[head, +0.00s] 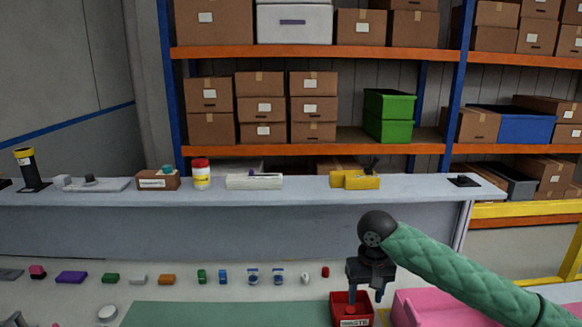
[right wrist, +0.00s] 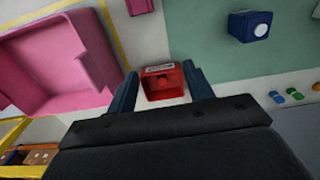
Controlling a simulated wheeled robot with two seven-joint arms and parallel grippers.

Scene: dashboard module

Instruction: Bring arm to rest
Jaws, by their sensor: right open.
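My right arm, in a green padded sleeve, comes in from the lower right of the head view. Its gripper (head: 366,294) points down over the small red bin labelled WASTE (head: 352,322). The jaws are open, with nothing seen between the fingertips. In the right wrist view the two dark fingers (right wrist: 160,90) stand apart on either side of the red bin (right wrist: 163,68), which lies beyond them. A reddish shape shows inside the bin, too small to name. My left gripper is not clearly seen.
A pink tray (head: 440,299) lies right of the bin, under my right arm. A green mat (head: 225,314) is to the left. Several small coloured parts line the table behind it. A raised grey ledge (head: 290,196) with boxes and tools stands behind.

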